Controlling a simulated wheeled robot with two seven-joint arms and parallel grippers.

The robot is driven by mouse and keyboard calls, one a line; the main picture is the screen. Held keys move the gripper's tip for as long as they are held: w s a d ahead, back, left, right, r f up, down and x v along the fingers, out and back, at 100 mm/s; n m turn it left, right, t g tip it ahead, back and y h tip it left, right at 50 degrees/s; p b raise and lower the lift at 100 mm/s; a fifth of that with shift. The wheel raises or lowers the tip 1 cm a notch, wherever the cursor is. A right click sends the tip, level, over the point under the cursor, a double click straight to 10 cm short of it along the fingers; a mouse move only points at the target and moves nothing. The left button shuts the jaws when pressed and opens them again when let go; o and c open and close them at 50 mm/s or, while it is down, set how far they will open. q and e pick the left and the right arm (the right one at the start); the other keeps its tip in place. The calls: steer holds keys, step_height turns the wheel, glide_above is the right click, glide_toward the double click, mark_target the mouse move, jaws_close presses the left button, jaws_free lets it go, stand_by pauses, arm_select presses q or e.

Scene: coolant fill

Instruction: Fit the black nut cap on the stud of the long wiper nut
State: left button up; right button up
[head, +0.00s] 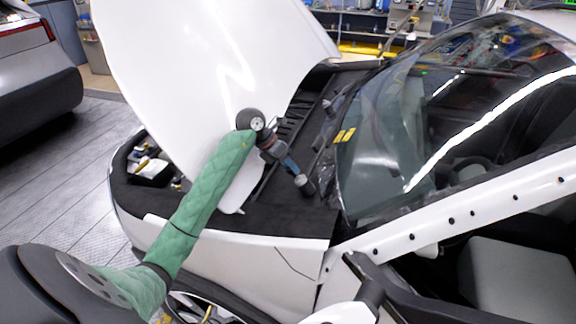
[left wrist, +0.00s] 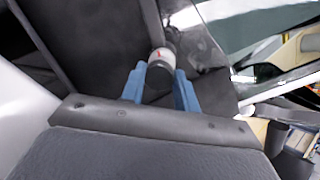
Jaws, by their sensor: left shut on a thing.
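My left gripper (head: 297,176) reaches over the car's black cowl area, near the base of the windshield. In the left wrist view its two blue fingers (left wrist: 159,88) are shut on a small, dark, round piece, which I take to be the black nut cap (left wrist: 158,77). A pale grey band with a red mark shows at its far end. The held piece also shows as a dark blob at the fingertips in the head view (head: 305,187). I cannot make out the long wiper nut or its stud. My right gripper is not in view.
The windshield (head: 400,130) slopes up at right. The black cowl trim (head: 285,220) lies below the gripper. The white front fender (head: 230,250) is nearer me. Another car (head: 35,75) stands at far left.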

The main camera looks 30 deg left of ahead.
arm_select(q)
steer(key=shift+d+f+b, duration=0.35)
steer(key=shift+f+b, duration=0.1)
steer(key=shift+f, duration=0.1)
steer(key=o, duration=1)
steer(key=shift+w, duration=0.1)
steer(key=shift+r, duration=0.1)
steer(key=shift+w+p+v, duration=0.25)
steer(key=shift+p+v, duration=0.9)
steer(key=shift+v, duration=0.1)
steer(key=shift+p, duration=0.65)
steer(key=shift+s, duration=0.1)
